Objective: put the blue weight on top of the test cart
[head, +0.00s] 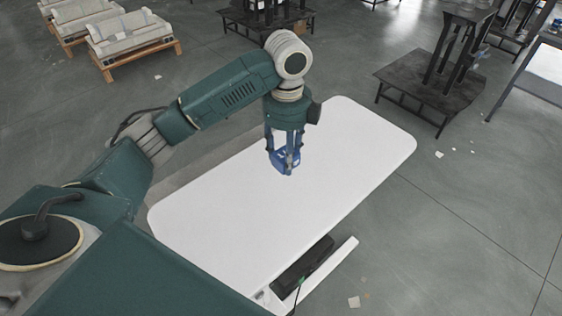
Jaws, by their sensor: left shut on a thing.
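My left gripper (285,150) points down over the white tabletop (215,215) and is shut on the blue weight (288,167). The fingers hide part of the weight. I cannot tell whether the weight touches the white surface or hangs just above it. The white top is otherwise bare. I cannot tell for sure which thing is the test cart; a dark low platform (400,88) with upright columns stands at the upper right. My right gripper is not in view.
Below the white top's near edge are a black box (303,265) and a white foot bar (330,275). Wooden pallets with pale loads (130,40) stand at the upper left. Another dark platform (285,18) stands at the back. Open grey floor lies at the right.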

